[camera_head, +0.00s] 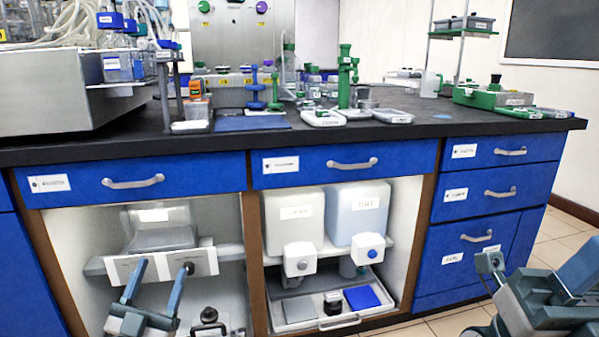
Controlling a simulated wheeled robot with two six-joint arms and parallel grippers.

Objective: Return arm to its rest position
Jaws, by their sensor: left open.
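My left gripper (163,268) is at the lower left, in front of the open left cabinet bay. Its two fingers point up and stand apart, with nothing held between them. The fingertips overlap a pale labelled panel (205,262) on the shelf front; I cannot tell whether they touch it. Parts of my right arm and gripper (535,285) show at the lower right, in front of the blue drawers, cut off by the picture edge. I cannot tell how its jaws stand.
The dark bench top (400,130) carries bottles, green and blue stands and trays. Below are blue drawers (485,195). The middle bay holds two large containers (358,214) above a pull-out tray (299,310). A dark round-handled item (208,315) sits low in the left bay. Tiled floor shows at right.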

